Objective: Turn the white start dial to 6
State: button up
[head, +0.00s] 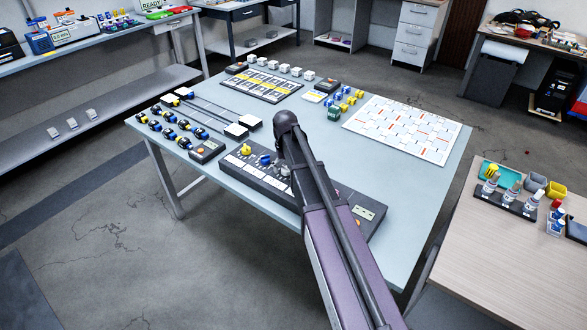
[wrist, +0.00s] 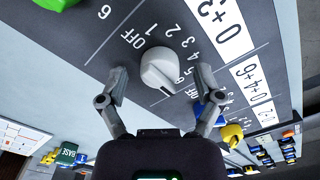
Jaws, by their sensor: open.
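The white start dial (wrist: 160,70) sits on the dark control panel (wrist: 225,75), with OFF and number marks printed around it. Its narrow end points toward the lower right in the wrist view, near the 6 and a lower OFF mark; the exact setting is hard to read. My gripper (wrist: 162,78) is open, with one finger at the left of the dial and one at the right, apparently without gripping it. In the head view the white dial (head: 285,170) shows just left of my arm, which hides part of the panel (head: 232,160) and my fingers.
A yellow dial (head: 245,149) and a blue dial (head: 265,159) stand left of the white one. A green knob (wrist: 56,3) shows at the wrist view's top left.

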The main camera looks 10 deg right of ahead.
jog(key=n, duration=2.1)
notch_tip(320, 180, up, 14)
jog(key=p, duration=1.4)
jog(key=s+f+m+b, duration=0.4)
jog(key=s+m, duration=0.7)
jog(key=shift+s, duration=0.35)
dwell(0.6)
jog(key=shift+a+f, duration=0.1)
dwell(0.5)
